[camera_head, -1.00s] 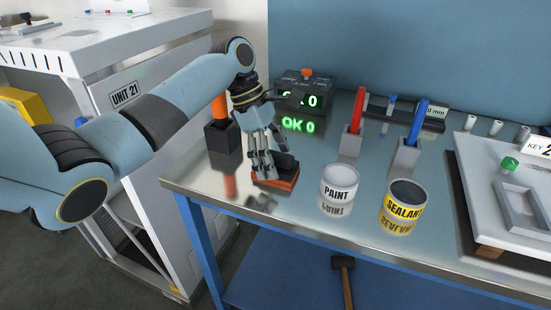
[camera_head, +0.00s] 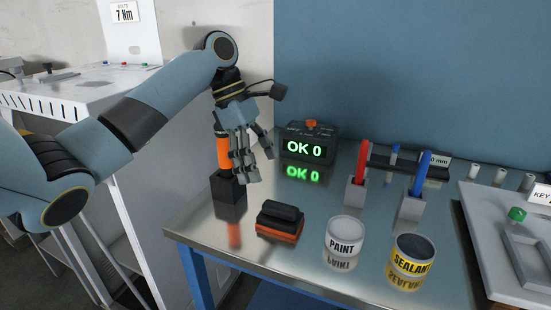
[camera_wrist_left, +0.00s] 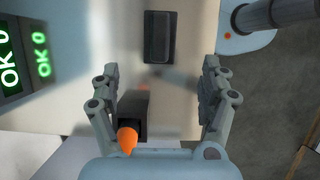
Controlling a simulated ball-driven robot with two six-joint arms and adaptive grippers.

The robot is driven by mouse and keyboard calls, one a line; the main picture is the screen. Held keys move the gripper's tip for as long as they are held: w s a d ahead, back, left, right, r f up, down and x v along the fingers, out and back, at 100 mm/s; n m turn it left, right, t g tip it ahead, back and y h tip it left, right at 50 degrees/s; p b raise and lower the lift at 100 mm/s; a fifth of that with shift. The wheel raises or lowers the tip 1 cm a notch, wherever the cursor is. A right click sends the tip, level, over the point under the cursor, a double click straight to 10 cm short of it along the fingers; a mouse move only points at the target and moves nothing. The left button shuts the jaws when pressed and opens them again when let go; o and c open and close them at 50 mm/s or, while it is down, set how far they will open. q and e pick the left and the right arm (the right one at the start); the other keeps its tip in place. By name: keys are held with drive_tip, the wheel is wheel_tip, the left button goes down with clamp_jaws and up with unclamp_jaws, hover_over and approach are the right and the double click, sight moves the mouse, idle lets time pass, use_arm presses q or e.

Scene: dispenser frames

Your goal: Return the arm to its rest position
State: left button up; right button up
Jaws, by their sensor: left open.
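My left gripper (camera_head: 248,178) is open and empty, raised above the metal workbench (camera_head: 300,245) at its left end. My right gripper is not in view.
A counter box (camera_head: 308,145) reading OK 0 stands behind. Red (camera_head: 362,160) and blue (camera_head: 420,172) tools stand in grey holders to the right. Paint (camera_head: 345,238) and sealant (camera_head: 412,254) cans stand near the front. A grey panel (camera_head: 490,235) occupies the right end.

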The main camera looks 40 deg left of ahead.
use_arm(q)
drive_tip(key=s+d+f+m, duration=0.2)
drive_tip(key=s+f+m, duration=0.1)
drive_tip(key=s+d+f+m+y, duration=0.1)
drive_tip(key=s+d+f+m, duration=0.1)
drive_tip(key=s+f+m, duration=0.1)
drive_tip(key=s+d+f+m+y, duration=0.1)
drive_tip(key=s+d+f+m, duration=0.1)
drive_tip(key=s+f+m, duration=0.1)
drive_tip(key=shift+s+f, duration=0.25)
drive_tip(key=shift+s, duration=0.25)
drive_tip(key=s+d+r+m+t+y, duration=0.2)
drive_tip(key=s+m+y, duration=0.1)
drive_tip(key=s+m, duration=1.05)
drive_tip(key=s+a+f+b, duration=0.1)
drive_tip(key=f+b, duration=0.1)
drive_tip(key=f, duration=0.9)
drive_tip(key=s+a+f+n+g+b, duration=0.1)
drive_tip(key=f+b, duration=0.1)
drive_tip(key=f, duration=0.9)
drive_tip(key=s+a+f+b, duration=0.1)
drive_tip(key=s+f+b, duration=0.1)
drive_tip(key=f, duration=0.8)
drive_tip(key=s+f+g+b, duration=0.1)
drive_tip(key=s+f+b, duration=0.3)
drive_tip(key=s+f, duration=1.4)
wheel_tip(320, 180, down, 3)
drive_tip(key=shift+a+f, duration=0.1)
drive_tip(key=shift+a, duration=0.25)
